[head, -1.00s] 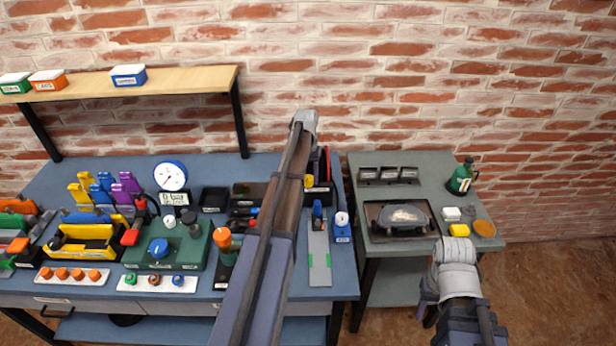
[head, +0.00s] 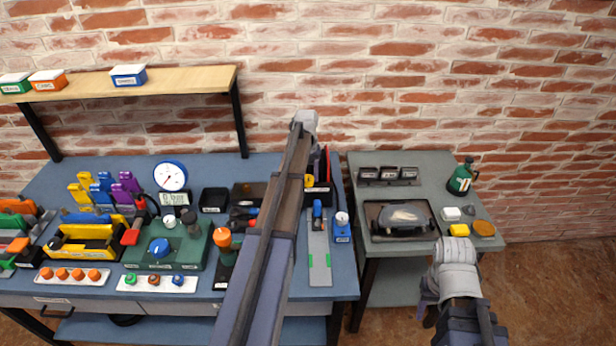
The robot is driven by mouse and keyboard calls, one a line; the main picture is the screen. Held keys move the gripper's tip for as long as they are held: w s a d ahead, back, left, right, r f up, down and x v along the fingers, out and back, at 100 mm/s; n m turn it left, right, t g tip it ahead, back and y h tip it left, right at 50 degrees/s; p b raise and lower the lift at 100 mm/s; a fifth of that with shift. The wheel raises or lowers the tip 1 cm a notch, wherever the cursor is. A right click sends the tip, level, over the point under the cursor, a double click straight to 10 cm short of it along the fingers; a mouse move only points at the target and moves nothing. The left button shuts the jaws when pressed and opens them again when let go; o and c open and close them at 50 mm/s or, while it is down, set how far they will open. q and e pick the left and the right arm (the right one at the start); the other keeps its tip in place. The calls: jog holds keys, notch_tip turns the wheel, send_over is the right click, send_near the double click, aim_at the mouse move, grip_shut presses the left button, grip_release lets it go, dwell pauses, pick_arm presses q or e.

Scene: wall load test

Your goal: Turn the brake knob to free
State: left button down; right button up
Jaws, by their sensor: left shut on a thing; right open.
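I cannot read which knob is labelled brake. A blue knob (head: 159,248) sits on the green unit (head: 190,263) below the round gauge. A white knob (head: 342,218) sits on a small blue box (head: 342,235) at the bench's right edge. An orange-topped piece (head: 223,238) stands on a dark base just left of my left arm. My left arm rises from the bottom middle and covers part of the bench; its gripper is hidden behind it. My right arm is at the lower right, in front of the side table; its gripper fingers do not show.
The blue bench (head: 60,184) is crowded at the left with a yellow toolbox (head: 85,240) and colored holders. A grey rail (head: 319,262) lies right of my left arm. The grey side table (head: 445,180) carries a dark tray, a green bottle (head: 460,179) and small blocks.

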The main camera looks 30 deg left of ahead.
aim_at(308, 178)
pick_arm(q)
jog(key=shift+c, duration=1.4)
grip_release()
jog(key=shift+r, duration=0.1)
notch_tip(308, 178, up, 8)
jog(key=p, duration=0.8)
jog(key=shift+a, duration=0.1)
jog(key=shift+f, duration=0.2)
